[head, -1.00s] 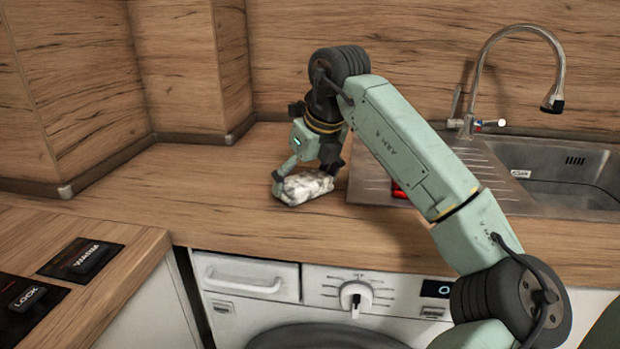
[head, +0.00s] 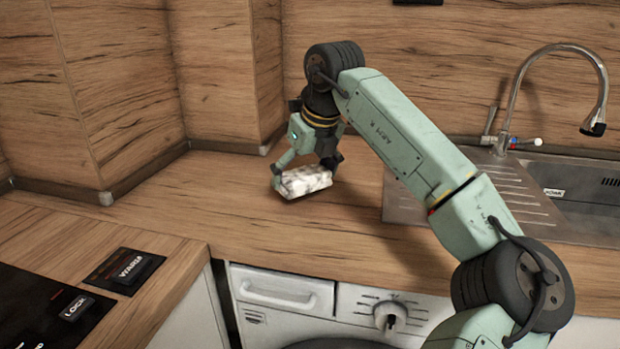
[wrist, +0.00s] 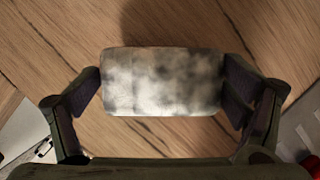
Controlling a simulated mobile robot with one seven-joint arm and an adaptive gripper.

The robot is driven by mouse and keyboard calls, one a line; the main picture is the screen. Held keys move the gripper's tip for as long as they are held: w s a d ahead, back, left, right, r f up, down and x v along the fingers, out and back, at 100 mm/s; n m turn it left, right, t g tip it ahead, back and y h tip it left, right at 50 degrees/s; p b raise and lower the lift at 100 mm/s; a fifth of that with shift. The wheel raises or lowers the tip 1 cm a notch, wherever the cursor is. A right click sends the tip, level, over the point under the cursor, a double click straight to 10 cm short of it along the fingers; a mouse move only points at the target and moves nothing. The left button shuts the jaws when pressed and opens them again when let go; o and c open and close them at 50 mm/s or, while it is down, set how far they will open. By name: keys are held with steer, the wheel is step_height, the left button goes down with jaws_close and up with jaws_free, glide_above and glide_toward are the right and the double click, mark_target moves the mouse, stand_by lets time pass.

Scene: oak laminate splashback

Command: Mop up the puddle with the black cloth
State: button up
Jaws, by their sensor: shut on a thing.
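I see no black cloth in either view. My gripper (head: 306,168) is shut on a white and grey mottled block (head: 303,183) with rounded edges. In the wrist view the mottled block (wrist: 163,82) sits level between the two fingers of my gripper (wrist: 164,92), one at each short side. The block is on the wooden counter or just above it; I cannot tell which. No puddle shows in either view; the arm and the block hide part of the counter.
The steel sink (head: 580,185) with its ribbed drainer and tall tap (head: 515,90) is on the right. A small red thing (wrist: 308,164) shows at the wrist view's lower right. Wooden wall panels (head: 130,90) close off the back left. The counter (head: 190,210) left of the block is clear.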

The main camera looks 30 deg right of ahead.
steer(key=shift+w+r+p, duration=0.1)
steer(key=shift+r+p, duration=1.4)
steer(key=shift+r, duration=0.75)
